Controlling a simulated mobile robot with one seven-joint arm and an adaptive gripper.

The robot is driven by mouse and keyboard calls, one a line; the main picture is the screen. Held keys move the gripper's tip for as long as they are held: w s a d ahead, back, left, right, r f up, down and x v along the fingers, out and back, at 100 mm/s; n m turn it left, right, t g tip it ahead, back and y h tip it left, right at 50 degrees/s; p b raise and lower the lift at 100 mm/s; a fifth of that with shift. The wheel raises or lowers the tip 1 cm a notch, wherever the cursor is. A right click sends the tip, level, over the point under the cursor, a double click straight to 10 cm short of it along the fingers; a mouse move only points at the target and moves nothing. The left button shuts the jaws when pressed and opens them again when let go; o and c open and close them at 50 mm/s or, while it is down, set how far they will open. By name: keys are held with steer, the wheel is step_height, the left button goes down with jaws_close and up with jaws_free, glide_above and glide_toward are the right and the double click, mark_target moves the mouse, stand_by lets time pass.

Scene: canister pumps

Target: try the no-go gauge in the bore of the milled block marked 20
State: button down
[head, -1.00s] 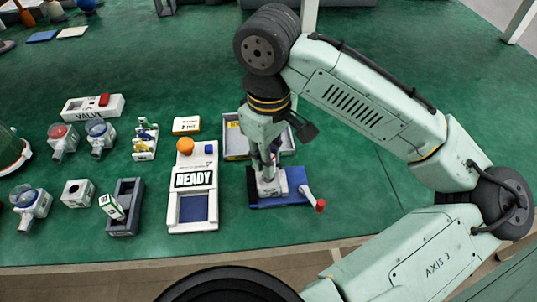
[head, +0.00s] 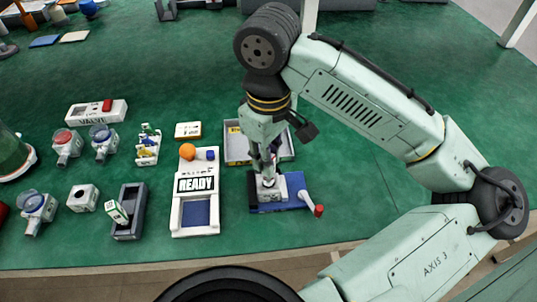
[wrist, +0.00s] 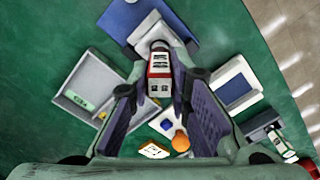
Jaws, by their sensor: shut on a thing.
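My gripper (wrist: 158,95) is shut on a red and white gauge (wrist: 159,72), which points away from the wrist. In the head view my gripper (head: 267,168) is directly over a pale block (head: 272,190) on a blue-based fixture (head: 293,205) with a red-knobbed lever. The pale block also shows in the wrist view (wrist: 146,28), at the gauge's far end. I cannot tell whether the gauge tip is in a bore, touching the block, or just above it. No 20 is readable on this block. Another pale block with a round bore (head: 83,198) stands at the left.
A white stand marked READY (head: 195,228), with an orange ball and blue pad, is left of the fixture. A grey tray (head: 237,157) lies behind it. A dark holder (head: 128,228) and several canister pumps stand farther left. The green table right of the fixture is clear.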

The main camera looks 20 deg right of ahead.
steer(key=shift+r, duration=0.25)
step_height(320, 180, up, 3)
steer(key=p, duration=0.3)
steer(key=shift+r, duration=1)
